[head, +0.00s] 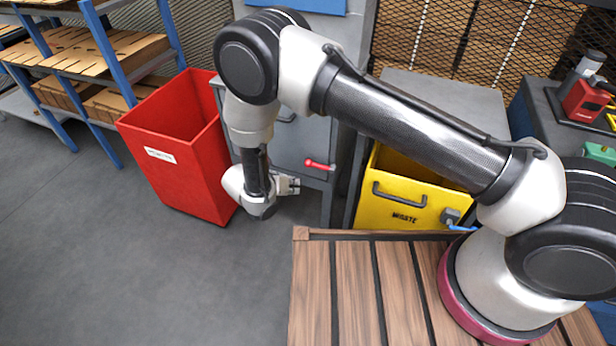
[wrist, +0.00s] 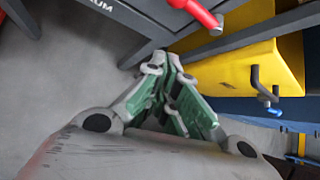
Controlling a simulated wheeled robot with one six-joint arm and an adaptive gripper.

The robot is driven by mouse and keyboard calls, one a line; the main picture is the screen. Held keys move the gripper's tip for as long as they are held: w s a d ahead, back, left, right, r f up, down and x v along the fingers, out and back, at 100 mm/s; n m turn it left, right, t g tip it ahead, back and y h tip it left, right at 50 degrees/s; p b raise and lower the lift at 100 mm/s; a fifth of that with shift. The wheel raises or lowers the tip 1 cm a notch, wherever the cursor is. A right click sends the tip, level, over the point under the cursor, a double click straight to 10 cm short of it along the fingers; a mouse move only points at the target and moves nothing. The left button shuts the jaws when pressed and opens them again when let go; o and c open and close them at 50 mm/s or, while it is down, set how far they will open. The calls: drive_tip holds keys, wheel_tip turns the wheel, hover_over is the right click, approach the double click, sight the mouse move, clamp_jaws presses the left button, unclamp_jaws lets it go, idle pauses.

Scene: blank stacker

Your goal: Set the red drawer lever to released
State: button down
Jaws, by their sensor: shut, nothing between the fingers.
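The red lever (head: 320,166) sticks out sideways from the front of a grey cabinet (head: 302,150) in the head view. It also shows at the top of the wrist view (wrist: 197,12), where part of it is cut off by the frame edge. My gripper (head: 294,186) is in front of the cabinet, to the left of the lever and a little lower in the head view. In the wrist view its fingers (wrist: 168,62) are closed together with nothing between them, and a gap shows between the fingertips and the lever. Whether the drawer is latched cannot be told.
A red bin (head: 165,185) stands left of my gripper. A yellow waste drawer (head: 385,208) with a grey handle and a blue lever (head: 461,228) is to the right. A wooden slatted deck (head: 355,290) lies in front. Open grey floor is at lower left.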

sight(320, 166)
drive_tip(key=x, duration=1)
drive_tip(key=shift+w+a+r, duration=0.15)
drive_tip(key=shift+w+r, duration=0.45)
drive_tip(key=shift+r, duration=0.25)
drive_tip(key=shift+w+a+r, duration=0.15)
drive_tip(key=shift+w+r, duration=0.4)
drive_tip(key=shift+r, duration=0.3)
drive_tip(key=shift+a, duration=0.15)
